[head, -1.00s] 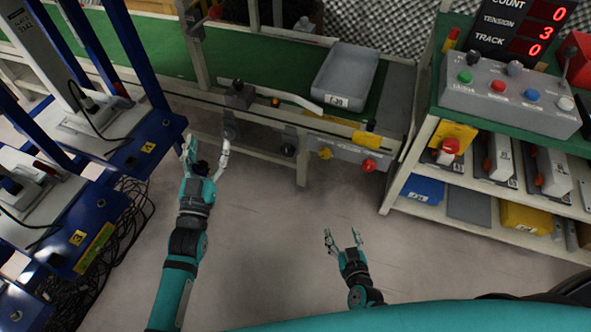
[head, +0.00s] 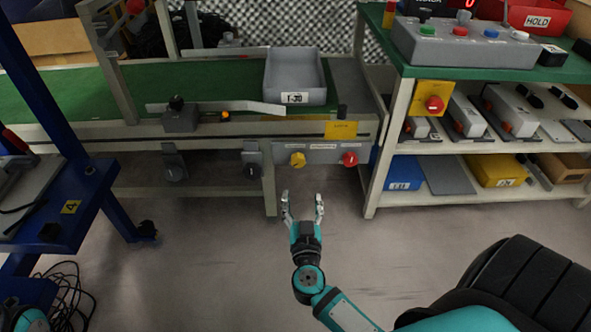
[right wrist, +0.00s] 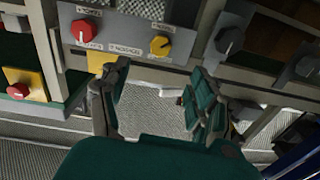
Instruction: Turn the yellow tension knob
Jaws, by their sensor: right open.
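The yellow tension knob (head: 298,160) is on a grey panel (head: 323,158) at the front of the conveyor. It also shows in the right wrist view (right wrist: 160,45), above the gap between my fingers. My right gripper (head: 302,205) is open and empty. In the head view it is just below the knob, fingers pointing toward the conveyor, apart from the knob. Its open fingers also show in the right wrist view (right wrist: 162,95). My left gripper is not in view.
A grey bin (head: 294,76) rests on the green belt. A shelf unit (head: 372,190) stands at right. The floor in front is clear.

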